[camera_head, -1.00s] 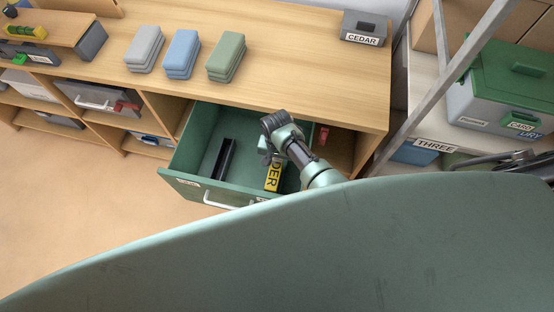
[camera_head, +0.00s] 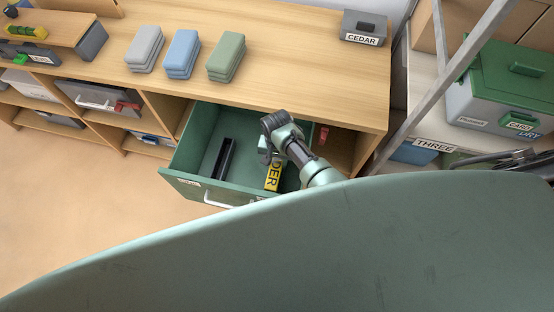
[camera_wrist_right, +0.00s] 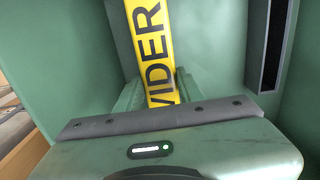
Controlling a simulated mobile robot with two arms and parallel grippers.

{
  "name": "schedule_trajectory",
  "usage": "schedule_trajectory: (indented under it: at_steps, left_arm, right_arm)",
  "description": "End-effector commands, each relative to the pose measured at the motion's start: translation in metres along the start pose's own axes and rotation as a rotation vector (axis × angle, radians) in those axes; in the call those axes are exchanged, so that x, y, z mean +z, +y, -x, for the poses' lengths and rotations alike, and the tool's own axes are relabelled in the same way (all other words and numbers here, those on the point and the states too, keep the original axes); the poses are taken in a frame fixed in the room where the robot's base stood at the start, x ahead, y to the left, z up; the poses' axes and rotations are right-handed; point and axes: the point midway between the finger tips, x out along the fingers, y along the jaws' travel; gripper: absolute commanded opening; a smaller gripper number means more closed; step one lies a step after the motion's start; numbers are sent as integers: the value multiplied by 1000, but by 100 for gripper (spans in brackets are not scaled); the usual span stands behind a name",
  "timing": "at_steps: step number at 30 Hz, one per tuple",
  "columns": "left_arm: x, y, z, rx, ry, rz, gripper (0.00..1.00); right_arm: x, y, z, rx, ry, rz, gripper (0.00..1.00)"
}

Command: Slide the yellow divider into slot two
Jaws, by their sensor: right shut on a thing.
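The yellow divider (camera_head: 273,177), with black lettering partly readable as "DER", is inside the open green drawer (camera_head: 178,184). My right gripper (camera_head: 267,158) is over the drawer, shut on the divider. In the right wrist view the divider (camera_wrist_right: 149,40) reads "VIDER" and stretches away from the gripper (camera_wrist_right: 158,97); its near end is hidden behind the gripper body. A dark slotted strip (camera_head: 223,158) lies in the drawer to the left of the divider, apart from it. A dark strip (camera_wrist_right: 272,45) also shows at the right in the wrist view. I cannot read any slot numbers. My left gripper is not in view.
The wooden counter (camera_head: 300,85) overhangs the drawer's back. Grey, blue (camera_head: 181,54) and green stacks and a box labelled CEDAR (camera_head: 363,28) stand on it. A red object (camera_head: 323,135) is right of the drawer. A metal post (camera_head: 440,85) slants at the right.

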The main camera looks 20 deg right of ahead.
Motion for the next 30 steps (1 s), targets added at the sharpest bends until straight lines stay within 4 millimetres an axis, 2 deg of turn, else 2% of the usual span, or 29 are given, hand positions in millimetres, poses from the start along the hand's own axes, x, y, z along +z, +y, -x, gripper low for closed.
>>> schedule_trajectory:
  at_steps: [30]
  left_arm:
    - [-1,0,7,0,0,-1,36]
  right_arm:
    - [0,0,1,-1,0,0,0]
